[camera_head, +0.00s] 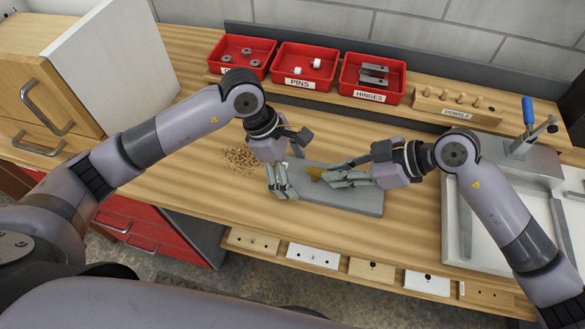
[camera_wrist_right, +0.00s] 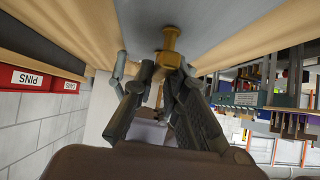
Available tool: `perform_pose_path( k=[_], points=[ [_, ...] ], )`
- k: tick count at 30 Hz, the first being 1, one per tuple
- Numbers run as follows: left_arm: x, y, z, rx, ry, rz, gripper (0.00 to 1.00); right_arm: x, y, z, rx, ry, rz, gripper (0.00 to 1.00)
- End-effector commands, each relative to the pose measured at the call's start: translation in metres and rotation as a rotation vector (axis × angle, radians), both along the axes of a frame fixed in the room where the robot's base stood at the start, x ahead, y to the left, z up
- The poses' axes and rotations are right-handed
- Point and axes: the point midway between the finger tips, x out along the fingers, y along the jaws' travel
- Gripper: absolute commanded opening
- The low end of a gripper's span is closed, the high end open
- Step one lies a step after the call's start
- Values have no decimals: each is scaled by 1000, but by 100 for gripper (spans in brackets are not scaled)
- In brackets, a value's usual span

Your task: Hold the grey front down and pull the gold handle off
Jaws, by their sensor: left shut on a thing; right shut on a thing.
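The grey front (camera_head: 345,200) lies flat on the wooden bench and also shows in the right wrist view (camera_wrist_right: 215,14). The gold handle (camera_head: 315,171) stands on its face. In the right wrist view the handle (camera_wrist_right: 171,38) meets the grey surface, with no clear gap. My right gripper (camera_head: 326,178) comes from the right and is shut on the handle; its fingers (camera_wrist_right: 160,72) close around its near part. My left gripper (camera_head: 281,190) is shut on the left end of the grey front. Its fingers hide that edge.
Red bins of pins (camera_head: 305,63), hinges (camera_head: 372,77) and grey rings (camera_head: 241,54) stand behind, beside a dowel block (camera_head: 457,104). Wood chips (camera_head: 242,158) lie left of the front. A pale tray with a blue-handled clamp (camera_head: 528,112) is at right.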

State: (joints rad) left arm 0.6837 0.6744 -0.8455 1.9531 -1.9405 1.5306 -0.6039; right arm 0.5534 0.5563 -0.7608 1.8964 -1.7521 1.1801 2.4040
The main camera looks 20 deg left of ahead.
Motion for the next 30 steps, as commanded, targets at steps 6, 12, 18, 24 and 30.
perform_pose_path(
  k=[6, 12, 18, 24, 30],
  points=[
    [0, 1, 0, 2, 0, 1, 41, 1, 0, 8, 3, -4, 0, 0],
    [0, 1, -1, 3, 0, 1, 41, 1, 0, 14, 3, -3, 0, 0],
    [0, 1, -1, 3, 1, 1, 41, 0, 0, 19, 2, -2, 0, 0],
    [0, 1, -1, 2, 1, 0, 41, 0, 0, 22, 1, -1, 0, 0],
    [0, 0, -1, 2, 1, 0, 41, 0, 0, 22, 1, -1, 0, 0]
  ],
)
